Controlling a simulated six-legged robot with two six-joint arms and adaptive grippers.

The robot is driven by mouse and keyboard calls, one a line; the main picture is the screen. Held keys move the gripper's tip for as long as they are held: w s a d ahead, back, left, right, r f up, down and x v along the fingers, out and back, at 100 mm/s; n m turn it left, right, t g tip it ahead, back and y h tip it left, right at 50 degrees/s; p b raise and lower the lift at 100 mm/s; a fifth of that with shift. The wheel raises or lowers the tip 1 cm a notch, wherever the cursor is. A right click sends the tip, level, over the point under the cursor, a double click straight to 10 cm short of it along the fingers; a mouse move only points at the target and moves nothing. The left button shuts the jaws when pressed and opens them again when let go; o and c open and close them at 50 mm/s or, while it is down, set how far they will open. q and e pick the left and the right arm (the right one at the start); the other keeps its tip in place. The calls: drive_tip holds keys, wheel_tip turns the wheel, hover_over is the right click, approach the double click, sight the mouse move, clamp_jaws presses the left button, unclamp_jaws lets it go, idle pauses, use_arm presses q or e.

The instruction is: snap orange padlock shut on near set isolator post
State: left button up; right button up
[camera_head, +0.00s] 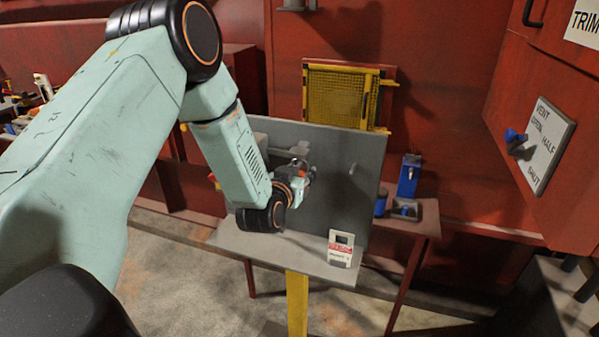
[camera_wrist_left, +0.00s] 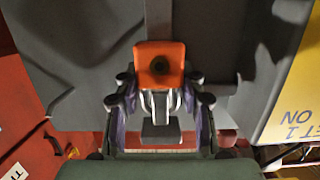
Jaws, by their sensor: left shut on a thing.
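The orange padlock (camera_wrist_left: 160,64) shows its square body with a dark round spot in the left wrist view. My left gripper (camera_wrist_left: 160,88) is shut on it, with a finger on each side. Pale metal parts show below the body; whether the shackle is open or closed I cannot tell. In the head view my left gripper (camera_head: 301,172) is in front of the grey upright panel (camera_head: 345,175), largely hidden by my arm. Grey fixture surfaces (camera_wrist_left: 220,35) lie close behind the padlock. I cannot clearly make out the isolator post or whether the padlock touches it. My right gripper is not in view.
A yellow label (camera_wrist_left: 295,95) reading "SET 1 ON" is at right in the wrist view. A red-and-white card (camera_head: 341,248) stands on the panel's ledge. A blue object (camera_head: 409,176) stands on a bench to the right. A red cabinet (camera_head: 555,110) is far right.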

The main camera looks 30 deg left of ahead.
use_arm(q)
drive_tip(key=o, duration=1.3)
drive_tip(key=shift+s, duration=0.1)
drive_tip(key=v, duration=1.2)
drive_tip(key=shift+r, duration=0.1)
drive_tip(key=s+d+f+g+h+b, duration=0.1)
drive_tip(key=s+d+f+g+b, duration=0.15)
drive_tip(key=f, duration=0.55)
drive_tip(key=s+d+f+g+h+b, duration=0.1)
drive_tip(key=s+d+f+g+b, duration=0.2)
drive_tip(key=f, duration=0.4)
drive_tip(key=s+d+f+g+h+b, duration=0.2)
drive_tip(key=s+f, duration=0.3)
drive_tip(key=f, duration=0.3)
drive_tip(key=s+d+f+g+b, duration=0.1)
drive_tip(key=s+f+g+b, duration=0.1)
drive_tip(key=s+f+b, duration=0.3)
drive_tip(key=s+d+f+m+g+b, duration=0.1)
drive_tip(key=s+f+g+b, duration=0.2)
drive_tip(key=s+f, duration=0.6)
drive_tip(key=s+d+f+m+g+b, duration=0.1)
drive_tip(key=s+f+g+b, duration=0.2)
drive_tip(key=s+f+b, duration=0.4)
drive_tip(key=shift+d+f+b, duration=0.2)
drive_tip(key=shift+f+b, duration=0.05)
drive_tip(key=shift+f, duration=1.1)
drive_tip(key=shift+d+f+b, duration=0.2)
drive_tip(key=shift+f+b, duration=0.05)
drive_tip(key=shift+f, duration=1.15)
